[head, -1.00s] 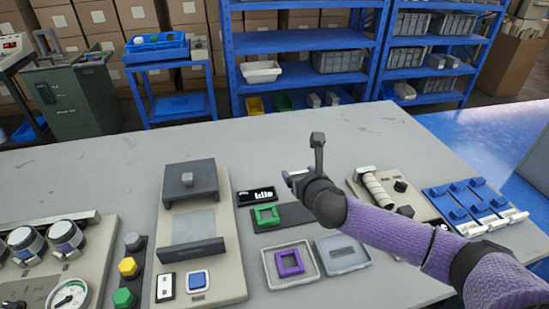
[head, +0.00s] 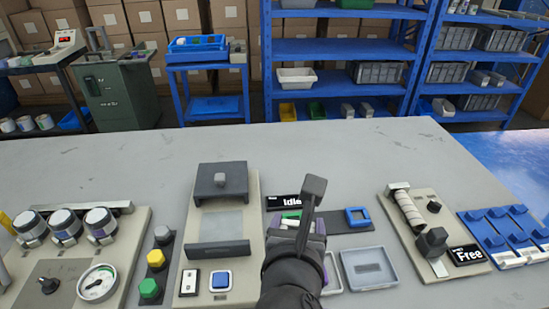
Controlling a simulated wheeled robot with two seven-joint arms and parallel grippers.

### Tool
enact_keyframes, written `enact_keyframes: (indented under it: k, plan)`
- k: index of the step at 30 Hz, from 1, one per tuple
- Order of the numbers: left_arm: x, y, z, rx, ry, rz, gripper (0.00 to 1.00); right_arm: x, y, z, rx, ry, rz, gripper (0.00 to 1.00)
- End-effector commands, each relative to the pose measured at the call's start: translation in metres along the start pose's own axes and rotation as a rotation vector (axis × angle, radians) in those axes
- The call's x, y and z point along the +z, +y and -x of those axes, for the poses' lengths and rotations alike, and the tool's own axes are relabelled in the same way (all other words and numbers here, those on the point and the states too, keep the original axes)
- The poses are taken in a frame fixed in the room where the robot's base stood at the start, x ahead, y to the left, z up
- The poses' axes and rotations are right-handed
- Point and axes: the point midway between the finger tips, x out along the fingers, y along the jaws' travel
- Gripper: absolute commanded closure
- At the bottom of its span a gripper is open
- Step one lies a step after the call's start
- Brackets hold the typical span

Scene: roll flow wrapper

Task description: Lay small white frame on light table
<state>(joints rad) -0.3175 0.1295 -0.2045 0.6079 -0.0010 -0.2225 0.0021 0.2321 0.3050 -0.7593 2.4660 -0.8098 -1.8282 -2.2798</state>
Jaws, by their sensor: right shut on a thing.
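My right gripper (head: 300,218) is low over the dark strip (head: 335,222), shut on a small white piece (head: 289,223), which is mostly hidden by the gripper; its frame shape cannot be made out. A green frame (head: 291,214) shows just behind it. I cannot tell whether the white piece touches the strip. The light grey table (head: 120,175) spreads under everything. My left gripper is not in view.
A blue frame (head: 358,217) lies on the strip's right end. A grey tray (head: 368,268) sits to the right of my wrist. A press-like machine (head: 222,185) stands left and a roller unit (head: 408,208) right. The table's back is clear.

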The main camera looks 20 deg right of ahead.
Motion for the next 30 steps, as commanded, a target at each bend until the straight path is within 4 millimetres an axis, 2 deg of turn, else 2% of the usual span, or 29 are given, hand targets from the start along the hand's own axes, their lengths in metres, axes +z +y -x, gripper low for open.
enact_keyframes:
  k: [2, 5, 7, 9, 12, 15, 20, 27, 30]
  plan:
    - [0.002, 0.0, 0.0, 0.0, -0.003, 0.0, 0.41, -0.001, 0.005, -0.016, 0.031, -0.003, 0.02, 0.8]
    - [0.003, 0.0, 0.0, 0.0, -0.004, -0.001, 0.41, -0.006, 0.011, -0.054, 0.108, -0.002, 0.061, 0.8]
    - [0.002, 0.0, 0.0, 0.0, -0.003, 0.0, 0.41, -0.012, 0.01, -0.088, 0.165, -0.002, 0.086, 0.8]
    - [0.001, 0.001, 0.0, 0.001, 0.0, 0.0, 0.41, -0.017, -0.001, -0.122, 0.204, 0.0, 0.102, 0.8]
    - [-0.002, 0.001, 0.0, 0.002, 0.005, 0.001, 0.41, -0.017, -0.024, -0.164, 0.235, -0.001, 0.11, 0.8]
    - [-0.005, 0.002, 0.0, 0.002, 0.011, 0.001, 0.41, -0.012, -0.047, -0.191, 0.24, -0.001, 0.107, 0.8]
    - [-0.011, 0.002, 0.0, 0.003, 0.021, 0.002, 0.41, -0.006, -0.065, -0.207, 0.239, 0.001, 0.101, 0.8]
    - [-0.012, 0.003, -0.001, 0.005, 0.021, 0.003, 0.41, -0.006, -0.065, -0.207, 0.241, 0.0, 0.1, 0.8]
    - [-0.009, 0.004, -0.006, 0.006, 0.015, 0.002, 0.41, -0.015, -0.064, -0.211, 0.241, 0.002, 0.101, 0.8]
